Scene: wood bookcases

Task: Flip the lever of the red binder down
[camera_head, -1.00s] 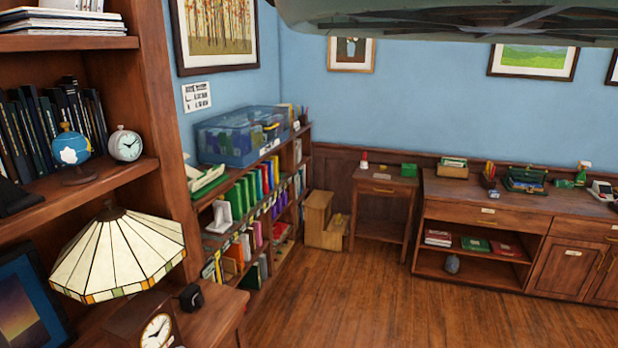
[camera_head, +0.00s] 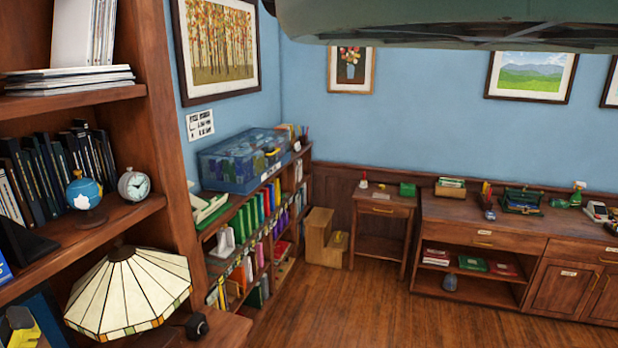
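Upright coloured binders stand in a row on the upper shelf of the low bookcase (camera_head: 208,236) along the left wall. A narrow red spine (camera_head: 267,201) shows among green, blue and yellow ones. It is too small and seen too steeply to make out a lever or its position. Flat red items also lie in the right cabinet's open shelf (camera_head: 437,252); I cannot tell whether any is a binder. My gripper is not in view.
A tall bookcase (camera_head: 120,100) and a stained-glass lamp (camera_head: 128,292) stand close on the left. A blue clear bin (camera_head: 240,160) tops the low bookcase. The wood floor (camera_head: 370,305) is clear in the middle.

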